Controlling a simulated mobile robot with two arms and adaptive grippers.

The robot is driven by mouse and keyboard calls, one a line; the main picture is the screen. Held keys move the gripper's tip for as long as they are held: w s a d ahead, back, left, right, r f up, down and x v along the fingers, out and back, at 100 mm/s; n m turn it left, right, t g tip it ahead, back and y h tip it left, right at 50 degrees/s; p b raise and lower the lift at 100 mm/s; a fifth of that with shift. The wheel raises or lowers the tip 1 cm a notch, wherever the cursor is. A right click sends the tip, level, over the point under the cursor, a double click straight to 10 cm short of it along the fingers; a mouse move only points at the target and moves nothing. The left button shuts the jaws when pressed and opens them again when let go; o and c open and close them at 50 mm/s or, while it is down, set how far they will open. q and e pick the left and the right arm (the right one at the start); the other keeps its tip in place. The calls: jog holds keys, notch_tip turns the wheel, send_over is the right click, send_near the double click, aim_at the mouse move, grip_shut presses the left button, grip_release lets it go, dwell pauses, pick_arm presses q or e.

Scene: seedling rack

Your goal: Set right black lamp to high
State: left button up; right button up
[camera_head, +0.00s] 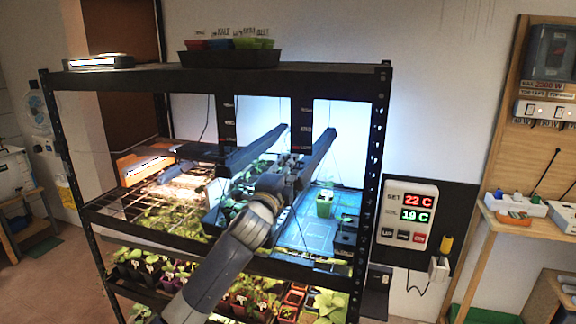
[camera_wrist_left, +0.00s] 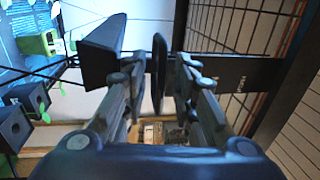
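Two long black lamps hang side by side under the rack's top shelf in the head view. The right black lamp (camera_head: 322,148) slants down toward my left gripper (camera_head: 278,178); the left black lamp (camera_head: 257,149) is beside it. My gripper is at the near end of the lamps and hides part of that area. In the left wrist view, my gripper (camera_wrist_left: 159,75) has its fingers apart, with a thin dark rounded piece (camera_wrist_left: 159,60) between them and visible gaps at the sides. A black lamp body (camera_wrist_left: 102,50) is just left of the fingers. My right gripper is out of view.
Two dark labelled uprights (camera_head: 302,115) hang behind the lamps; their text is too small to read. Seedlings and a green pot (camera_head: 324,203) stand below. The rack's right post (camera_head: 374,150) is close by. A control box (camera_head: 410,210) hangs on the wall.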

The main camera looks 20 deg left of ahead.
pick_arm(q)
jog(key=shift+w, duration=0.1)
jog(key=shift+c, duration=0.5)
grip_shut()
notch_tip(320, 180, up, 11)
jog(key=p, duration=0.8)
jog(key=shift+f, duration=0.15)
jog(key=shift+o, duration=0.5)
grip_release()
